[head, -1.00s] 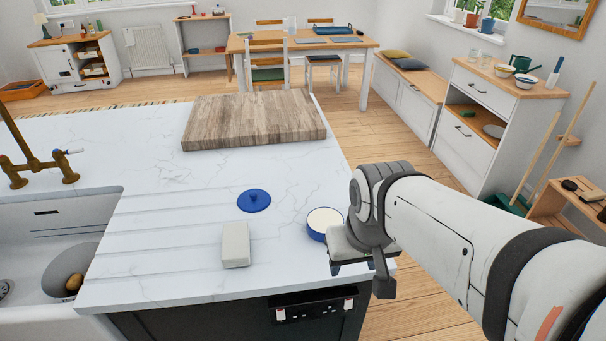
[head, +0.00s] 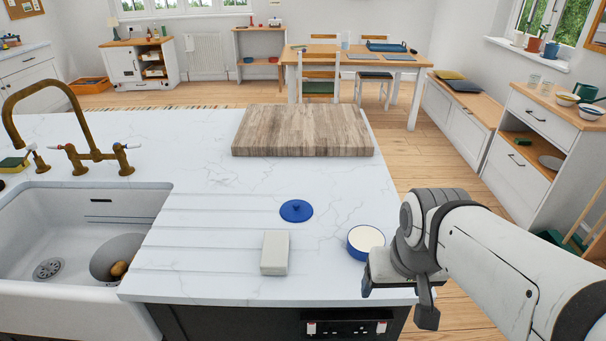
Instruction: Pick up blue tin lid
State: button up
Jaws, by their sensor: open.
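The blue tin lid (head: 296,211) is a round disc with a small knob on top. It lies flat on the white marble worktop (head: 210,215), in the middle of the head view. A round blue tin (head: 365,241) with a pale inside stands to its right, close to my gripper. My gripper (head: 386,286) is at the front right of the worktop, right of and nearer than the lid, apart from it. It is open. Its fingers are partly hidden by my wrist, and I see nothing held in it.
A pale rectangular block (head: 275,252) lies just in front of the lid. A thick wooden board (head: 303,131) lies behind it. A sink (head: 85,235) with a brass tap (head: 92,155) is at the left. The worktop's right edge runs beside my arm.

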aim_at(295, 211)
jog(key=z, duration=1.4)
jog(key=k, duration=0.95)
jog(key=u, duration=1.3)
jog(key=i, duration=1)
jog(key=u, duration=0.1)
